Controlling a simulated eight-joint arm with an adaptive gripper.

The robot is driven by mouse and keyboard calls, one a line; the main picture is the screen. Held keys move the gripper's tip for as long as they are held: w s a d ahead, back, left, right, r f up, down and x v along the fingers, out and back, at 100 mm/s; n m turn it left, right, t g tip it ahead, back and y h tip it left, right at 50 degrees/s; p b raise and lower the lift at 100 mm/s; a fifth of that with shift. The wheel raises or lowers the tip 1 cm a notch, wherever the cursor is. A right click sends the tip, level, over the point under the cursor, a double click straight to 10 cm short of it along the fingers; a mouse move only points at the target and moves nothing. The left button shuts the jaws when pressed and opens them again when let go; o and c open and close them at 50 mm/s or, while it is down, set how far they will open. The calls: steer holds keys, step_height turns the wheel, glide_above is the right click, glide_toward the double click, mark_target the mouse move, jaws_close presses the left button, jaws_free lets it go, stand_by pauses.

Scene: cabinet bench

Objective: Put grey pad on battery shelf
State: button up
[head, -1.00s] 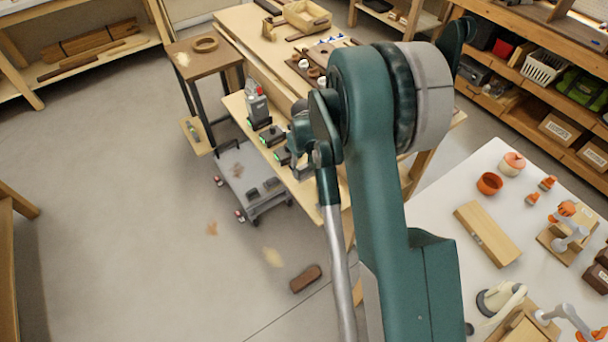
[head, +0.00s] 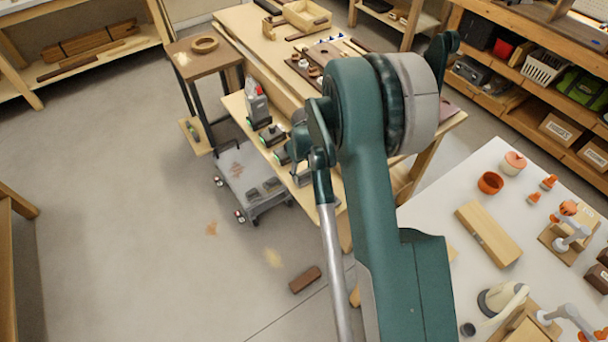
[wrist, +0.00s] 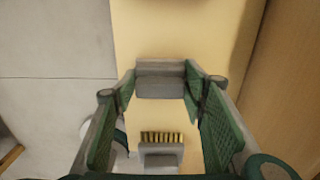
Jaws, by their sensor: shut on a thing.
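A plain grey block, which looks like the grey pad (wrist: 160,82), sits between the fingertips of my gripper (wrist: 160,90) in the wrist view. The green-lined fingers are closed against its two sides. Below it in that view is a grey piece with a row of yellow strips (wrist: 160,150). The pale wooden battery shelf (head: 236,103) runs along the bench's front in the head view; its surface also lies under my gripper in the wrist view (wrist: 215,40). My arm hides most of the gripper in the head view.
Dark units with green lights (head: 271,135) and a grey upright device (head: 256,103) stand on the shelf. A grey wheeled cart (head: 245,180) is on the floor beside it. A wooden wall (wrist: 290,80) rises at the right in the wrist view.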

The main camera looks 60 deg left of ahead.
mark_target(304, 172)
steer(key=o, duration=0.9)
steer(key=shift+r, duration=0.1)
step_height(304, 172, up, 12)
steer(key=p, duration=0.2)
stand_by(0.5)
